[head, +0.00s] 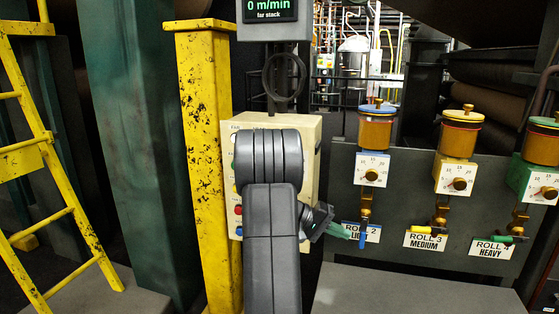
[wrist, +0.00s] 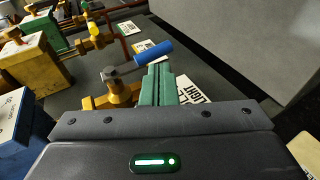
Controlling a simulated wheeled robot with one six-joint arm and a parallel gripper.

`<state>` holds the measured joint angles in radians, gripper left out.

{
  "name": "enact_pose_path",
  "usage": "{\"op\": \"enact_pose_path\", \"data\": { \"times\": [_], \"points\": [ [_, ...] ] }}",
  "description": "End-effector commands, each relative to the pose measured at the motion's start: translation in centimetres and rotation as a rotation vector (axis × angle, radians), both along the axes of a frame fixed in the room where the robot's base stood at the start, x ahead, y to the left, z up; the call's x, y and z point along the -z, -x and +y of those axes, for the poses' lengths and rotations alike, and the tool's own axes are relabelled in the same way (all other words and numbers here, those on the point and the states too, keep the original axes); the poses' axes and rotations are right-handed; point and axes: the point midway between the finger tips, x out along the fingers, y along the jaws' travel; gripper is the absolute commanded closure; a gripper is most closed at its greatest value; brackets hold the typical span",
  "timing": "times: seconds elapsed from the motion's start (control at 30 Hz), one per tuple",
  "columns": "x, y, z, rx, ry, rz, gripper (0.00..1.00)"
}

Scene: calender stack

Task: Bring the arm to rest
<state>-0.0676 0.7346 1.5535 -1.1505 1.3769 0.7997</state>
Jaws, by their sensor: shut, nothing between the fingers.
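My gripper (head: 345,232) points right from my arm, just left of the blue lever handle (head: 362,240) under the Roll 2 oiler. In the wrist view, its green fingers (wrist: 158,84) are closed together with nothing between them. The blue handle (wrist: 153,53) lies just past the fingertips there. I cannot tell whether the fingers touch the handle. My arm hides much of the cream control box (head: 307,150) behind it.
Oilers for Roll 2 (head: 376,130), Roll 3 (head: 459,140) and Roll 4 (head: 542,145) line the grey panel. A yellow post (head: 205,130) and yellow ladder (head: 45,170) stand left. A display (head: 270,10) reads 0 m/min.

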Motion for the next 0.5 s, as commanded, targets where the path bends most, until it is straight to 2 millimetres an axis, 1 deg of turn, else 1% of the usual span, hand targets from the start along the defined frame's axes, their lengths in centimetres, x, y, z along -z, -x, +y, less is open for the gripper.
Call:
{"op": "enact_pose_path", "data": {
  "times": [0.03,0.5],
  "points": [
    [-0.8,0.0,0.1,0.000,-0.025,-0.008,1.00],
    [-2.4,-0.2,0.8,0.001,-0.256,-0.073,1.00]
  ]
}}
